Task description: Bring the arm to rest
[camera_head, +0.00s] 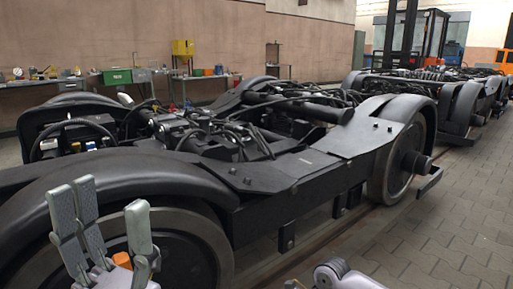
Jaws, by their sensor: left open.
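My left gripper (106,205) is at the lower left, with its grey fingers pointing up and spread apart. It is open, and nothing shows between the fingertips. A small orange piece shows low between the fingers; I cannot tell what it is. The gripper is in front of the near wheel of a black tram bogie (320,170) and hides part of that wheel and fender. I cannot tell whether it touches them. A grey rounded part of my own body shows at the bottom edge, right of centre. My right gripper is not in view.
The bogie fills the middle, with cables and pipes on top. A second bogie (462,100) stands behind at the right, near an orange forklift (436,35). Workbenches with a green box (117,76) and a yellow box (183,47) line the back wall. The paved floor (450,220) at right is clear.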

